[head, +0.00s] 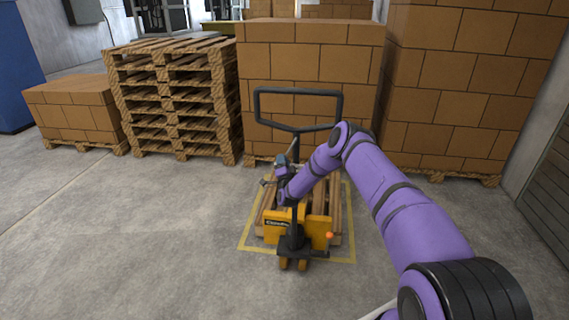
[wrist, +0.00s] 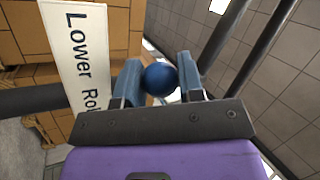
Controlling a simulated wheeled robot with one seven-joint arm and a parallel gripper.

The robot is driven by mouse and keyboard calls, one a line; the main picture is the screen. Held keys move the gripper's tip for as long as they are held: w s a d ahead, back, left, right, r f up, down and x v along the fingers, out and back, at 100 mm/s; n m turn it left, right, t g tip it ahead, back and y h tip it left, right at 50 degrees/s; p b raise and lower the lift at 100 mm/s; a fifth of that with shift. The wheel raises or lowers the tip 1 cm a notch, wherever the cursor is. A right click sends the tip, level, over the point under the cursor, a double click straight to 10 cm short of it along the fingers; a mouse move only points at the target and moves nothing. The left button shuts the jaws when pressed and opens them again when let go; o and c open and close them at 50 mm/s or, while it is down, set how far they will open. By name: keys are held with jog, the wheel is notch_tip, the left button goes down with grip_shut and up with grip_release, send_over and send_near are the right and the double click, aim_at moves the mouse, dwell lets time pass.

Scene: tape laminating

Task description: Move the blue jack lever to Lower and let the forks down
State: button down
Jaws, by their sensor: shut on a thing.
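The yellow pallet jack (head: 315,229) stands in front of me with its black loop handle (head: 298,91) upright. Its forks are hidden by the jack body and the wooden pallet (head: 334,205). The jack lever's round blue knob (wrist: 160,79) sits between the two fingers of my gripper (wrist: 159,72) in the wrist view. My gripper is shut on the knob. A white label (wrist: 80,55) beside it reads "Lower" and then "Ro", cut off. In the head view my gripper (head: 268,182) is at the jack's handle column, and the knob is too small to make out there.
A yellow line (head: 248,237) on the floor frames the pallet. Tall box stacks (head: 310,65) stand close behind the jack, with a stack of empty pallets (head: 175,95) to their left. The concrete floor at the left and front is clear.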

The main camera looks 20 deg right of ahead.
dwell(0.3)
jog(key=c, duration=0.7)
grip_release()
jog(key=shift+c, duration=0.2)
jog(key=v, duration=1)
jog(key=shift+s+f, duration=0.2)
jog(key=shift+s, duration=0.1)
jog(key=shift+a, duration=0.1)
